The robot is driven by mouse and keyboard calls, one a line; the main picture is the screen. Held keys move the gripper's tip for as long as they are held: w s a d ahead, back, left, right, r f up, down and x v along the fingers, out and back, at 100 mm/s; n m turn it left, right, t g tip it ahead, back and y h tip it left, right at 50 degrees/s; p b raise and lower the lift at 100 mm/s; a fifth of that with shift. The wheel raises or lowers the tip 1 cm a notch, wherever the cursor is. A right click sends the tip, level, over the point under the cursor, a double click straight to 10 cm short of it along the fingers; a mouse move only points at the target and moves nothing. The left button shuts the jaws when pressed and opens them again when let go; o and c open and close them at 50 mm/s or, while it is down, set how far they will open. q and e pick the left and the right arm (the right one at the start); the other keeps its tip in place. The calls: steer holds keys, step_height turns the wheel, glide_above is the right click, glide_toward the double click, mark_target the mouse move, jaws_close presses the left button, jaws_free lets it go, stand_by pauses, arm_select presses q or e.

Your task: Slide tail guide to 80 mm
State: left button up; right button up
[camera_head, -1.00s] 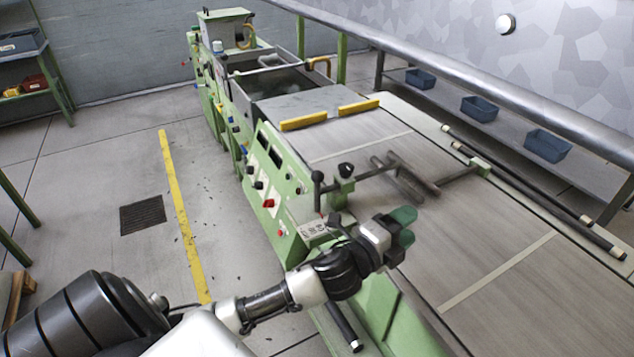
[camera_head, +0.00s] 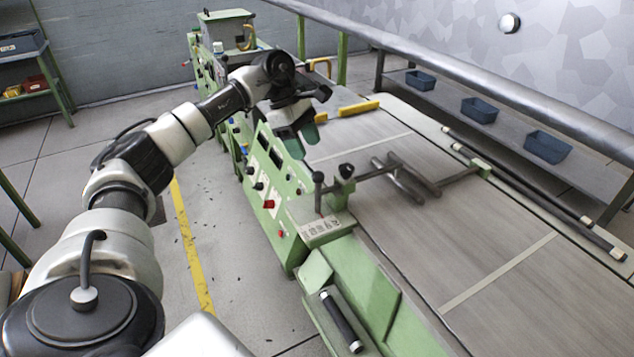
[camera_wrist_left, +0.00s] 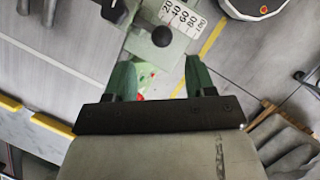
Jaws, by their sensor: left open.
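The tail guide (camera_head: 405,178) is a grey metal bar with paddle-like plates, lying across the conveyor belt. At its near end are a green block and a black knob (camera_head: 346,170), with a second ball-topped lever (camera_head: 318,178) beside it. The guide's reading cannot be told. My left gripper (camera_head: 306,136) is open and empty, above the green panel, apart from the knobs. My right gripper is not in view.
The green machine's control panel (camera_head: 268,175) has several buttons. Yellow bars (camera_head: 358,108) lie at the belt's far end. A long metal rail (camera_head: 470,78) runs along the right, with blue bins (camera_head: 479,109) on a shelf behind. A black handle (camera_head: 341,322) lies in front.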

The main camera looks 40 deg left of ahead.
mark_target(317, 183)
arm_select(q)
steer(key=p+x, duration=0.1)
steer(key=x, duration=0.6)
steer(key=p+x, duration=0.1)
steer(key=x, duration=0.2)
steer(key=shift+s+a+f+p, duration=0.1)
steer(key=shift+a+f+p, duration=0.1)
steer(key=shift+f+p, duration=0.15)
